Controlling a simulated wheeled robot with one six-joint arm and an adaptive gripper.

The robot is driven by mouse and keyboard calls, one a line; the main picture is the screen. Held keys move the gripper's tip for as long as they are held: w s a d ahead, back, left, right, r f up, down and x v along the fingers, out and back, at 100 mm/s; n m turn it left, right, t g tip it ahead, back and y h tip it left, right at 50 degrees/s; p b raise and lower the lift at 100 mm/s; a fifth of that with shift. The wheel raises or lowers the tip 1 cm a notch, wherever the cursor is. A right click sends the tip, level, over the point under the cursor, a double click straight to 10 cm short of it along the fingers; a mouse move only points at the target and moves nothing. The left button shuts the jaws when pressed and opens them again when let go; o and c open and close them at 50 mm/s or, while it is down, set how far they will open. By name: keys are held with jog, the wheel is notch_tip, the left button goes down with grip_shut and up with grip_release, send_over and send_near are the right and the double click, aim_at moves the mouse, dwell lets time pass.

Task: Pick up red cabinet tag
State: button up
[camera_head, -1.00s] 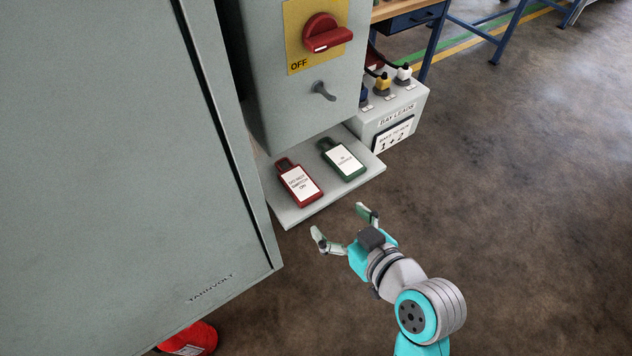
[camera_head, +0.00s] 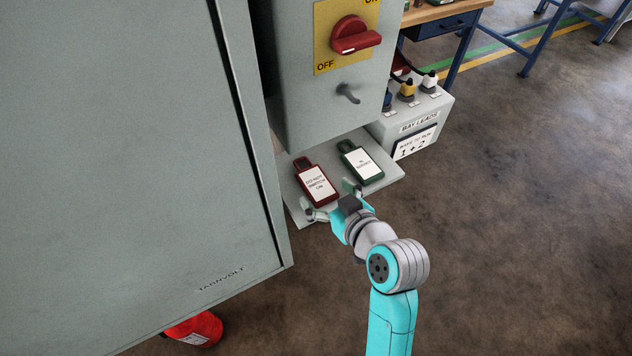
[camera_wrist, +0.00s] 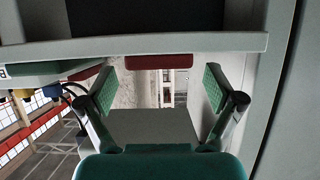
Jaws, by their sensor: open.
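The red cabinet tag (camera_head: 317,185) lies on a small grey shelf (camera_head: 388,176) below the switch box. It has a white label reading "DO NOT SWITCH ON". My gripper (camera_head: 333,201) is open at the shelf's front edge, just in front of the tag's near end. In the wrist view, the red end of the tag (camera_wrist: 147,62) shows between and beyond the open fingers (camera_wrist: 160,95), with nothing held. A green tag (camera_head: 361,163) lies on the shelf right of the red one; its edge shows at the left in the wrist view (camera_wrist: 50,68).
A large grey cabinet door (camera_head: 130,150) stands close on the left. The switch box (camera_head: 335,105) with a red rotary switch (camera_head: 355,36) and a hook (camera_head: 348,93) is above the shelf. The bay leads box (camera_head: 415,120) stands right. Open floor lies right.

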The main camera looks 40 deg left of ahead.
jog(key=shift+x, duration=0.9)
jog(key=c, duration=1.3)
jog(key=shift+c, duration=0.2)
jog(key=shift+w+d+r, duration=0.15)
jog(key=shift+d+r, duration=0.05)
jog(key=shift+r, duration=0.3)
jog(key=r, duration=0.6)
jog(key=shift+w+d+r, duration=0.1)
jog(key=shift+w+d, duration=0.2)
jog(key=w+d, duration=1.3)
jog(key=shift+d, duration=0.15)
